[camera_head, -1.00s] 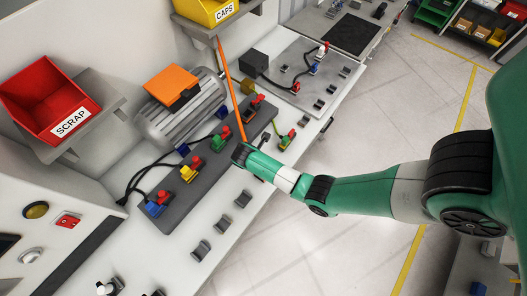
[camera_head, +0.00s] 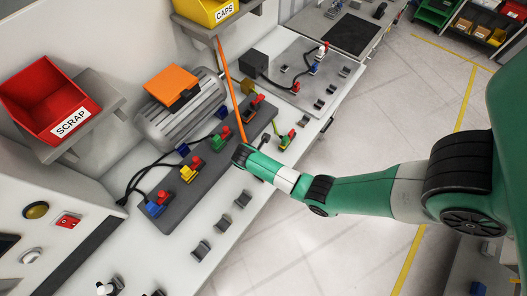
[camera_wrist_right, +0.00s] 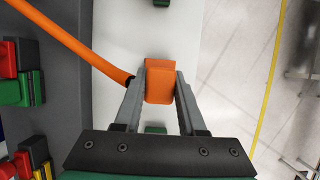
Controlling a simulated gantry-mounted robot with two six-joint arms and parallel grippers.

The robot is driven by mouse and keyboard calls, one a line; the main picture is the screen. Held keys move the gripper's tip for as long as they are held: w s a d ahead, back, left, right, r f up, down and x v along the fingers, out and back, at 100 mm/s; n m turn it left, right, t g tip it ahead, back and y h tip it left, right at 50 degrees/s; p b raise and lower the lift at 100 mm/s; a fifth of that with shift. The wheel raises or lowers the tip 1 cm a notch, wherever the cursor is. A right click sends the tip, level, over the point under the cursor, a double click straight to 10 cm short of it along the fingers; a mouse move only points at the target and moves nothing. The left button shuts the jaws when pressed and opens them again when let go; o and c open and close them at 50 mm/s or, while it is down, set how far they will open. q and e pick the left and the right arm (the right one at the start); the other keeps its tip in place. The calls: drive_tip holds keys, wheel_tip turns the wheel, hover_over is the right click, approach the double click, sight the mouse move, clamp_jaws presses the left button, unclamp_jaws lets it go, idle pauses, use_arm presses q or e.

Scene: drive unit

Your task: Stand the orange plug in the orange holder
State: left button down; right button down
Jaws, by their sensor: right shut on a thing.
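The orange plug (camera_wrist_right: 159,82) is between the two fingers of my right gripper (camera_wrist_right: 160,88), which is shut on it, in the right wrist view. An orange cable (camera_wrist_right: 75,45) runs from beside the fingers to the upper left. In the head view my right gripper (camera_head: 240,154) is over the bench's front part, beside the dark connector strip, and the orange cable (camera_head: 232,85) rises from it towards the yellow bin. The plug itself is hard to make out there. My left gripper is not in view.
The dark strip (camera_head: 181,209) bears blue, yellow and green connectors with red levers. A grey motor with an orange-lidded box (camera_head: 168,83) stands behind it. Small grey clips (camera_head: 243,198) line the bench front. A red scrap bin (camera_head: 50,100) and yellow caps bin (camera_head: 205,11) hang above.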

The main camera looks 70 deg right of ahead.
drive_tip(key=shift+f+b, duration=1.15)
drive_tip(key=shift+f, duration=0.6)
drive_tip(key=shift+c, duration=2)
unclamp_jaws()
drive_tip(key=d+p+v, duration=0.1)
drive_tip(key=p+v, duration=0.6)
drive_tip(key=v, duration=0.9)
drive_tip(key=shift+s+d+r+p, duration=0.25)
drive_tip(key=shift+s+r+p, duration=0.1)
drive_tip(key=shift+r+p, duration=0.05)
